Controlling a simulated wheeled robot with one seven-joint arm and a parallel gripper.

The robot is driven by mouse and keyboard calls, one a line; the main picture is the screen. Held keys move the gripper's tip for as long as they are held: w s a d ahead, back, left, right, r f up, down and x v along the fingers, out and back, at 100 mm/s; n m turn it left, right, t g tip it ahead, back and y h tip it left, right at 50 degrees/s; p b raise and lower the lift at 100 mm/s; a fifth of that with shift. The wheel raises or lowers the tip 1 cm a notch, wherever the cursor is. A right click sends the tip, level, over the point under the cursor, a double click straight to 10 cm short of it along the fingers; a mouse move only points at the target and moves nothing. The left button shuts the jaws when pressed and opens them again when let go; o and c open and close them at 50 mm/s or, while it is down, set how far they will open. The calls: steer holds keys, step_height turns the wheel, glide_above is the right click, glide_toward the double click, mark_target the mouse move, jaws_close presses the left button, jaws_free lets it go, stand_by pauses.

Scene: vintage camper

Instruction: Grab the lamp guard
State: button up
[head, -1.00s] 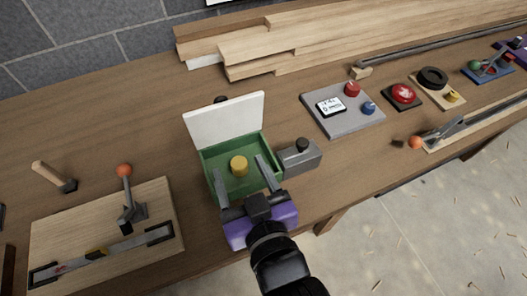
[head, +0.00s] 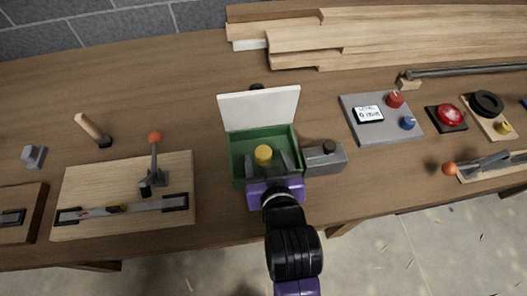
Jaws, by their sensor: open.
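Nothing in the head view can be made out for certain as a lamp guard. A green open box (head: 237,154) with a raised white lid (head: 260,108) stands on the workbench. A yellow round piece (head: 263,154) sits inside it. My gripper (head: 267,163) is open over the front of the box, with its fingers apart and pointing toward the yellow piece. Nothing shows between the fingers, and the yellow piece lies just beyond them. The purple gripper body hides part of the box's front wall. I cannot tell how high the fingertips are above the box floor.
A grey block with a black knob (head: 324,158) stands right beside the box. A grey panel (head: 381,130) with knobs lies further right. A wooden board with an orange-tipped lever (head: 80,188) lies left. Planks (head: 400,35) lie behind.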

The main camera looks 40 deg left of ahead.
mark_target(264, 156)
steer(key=shift+f+p+x, duration=0.2)
steer(key=shift+x, duration=1.1)
steer(key=shift+f+p+x, duration=0.15)
steer(key=shift+p+x, duration=0.05)
steer(key=shift+x, duration=1.05)
steer(key=shift+s+d, duration=0.1)
steer(key=shift+s, duration=0.1)
steer(key=c, duration=1.4)
jaws_close()
steer(key=shift+r, duration=0.15)
